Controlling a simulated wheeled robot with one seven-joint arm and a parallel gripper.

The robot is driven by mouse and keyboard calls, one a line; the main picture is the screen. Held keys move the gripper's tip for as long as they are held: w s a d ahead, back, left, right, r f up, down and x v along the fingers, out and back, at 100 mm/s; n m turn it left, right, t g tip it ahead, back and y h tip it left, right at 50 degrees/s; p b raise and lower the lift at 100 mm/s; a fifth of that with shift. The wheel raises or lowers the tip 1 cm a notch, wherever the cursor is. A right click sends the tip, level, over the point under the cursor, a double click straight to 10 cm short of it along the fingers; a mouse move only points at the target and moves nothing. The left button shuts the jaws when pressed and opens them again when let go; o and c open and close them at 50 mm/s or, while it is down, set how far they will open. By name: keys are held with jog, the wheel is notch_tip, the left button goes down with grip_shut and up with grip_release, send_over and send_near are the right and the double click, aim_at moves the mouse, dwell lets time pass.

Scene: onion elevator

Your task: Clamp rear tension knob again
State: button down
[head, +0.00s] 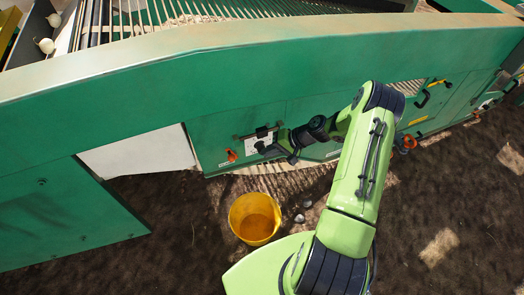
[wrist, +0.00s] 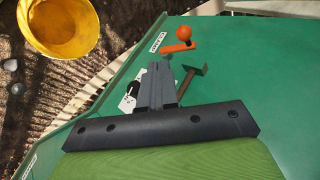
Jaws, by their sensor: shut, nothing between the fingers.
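My gripper (head: 268,147) is shut and empty in front of the green side panel. In the wrist view its dark fingers (wrist: 158,68) lie together, pointing at the panel. An orange ball knob (wrist: 184,32) on a short orange arm stands on the panel beyond and to the right of the fingertips, apart from them. In the head view, an orange handle (head: 232,155) sits on the panel just left of my gripper. Another orange-red knob (head: 409,141) is farther right, beyond my arm. I cannot tell which is the rear tension knob.
A grey-brown metal T-shaped part (wrist: 190,80) stands beside the fingers, close to them. A white label plate (head: 258,151) is behind my gripper. A yellow bucket (head: 255,217) stands on the soil below, with pale onions beside it. The green machine frame (head: 240,70) runs above.

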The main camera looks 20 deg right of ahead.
aim_at(234, 158)
jog(key=w+a+f+b, duration=0.1)
jog(key=w+a+f, duration=0.3)
jog(key=a, duration=0.4)
jog(key=shift+w+f, duration=0.15)
jog(key=shift+f, duration=0.25)
jog(key=shift+w+a, duration=0.1)
jog(key=shift+a, duration=0.05)
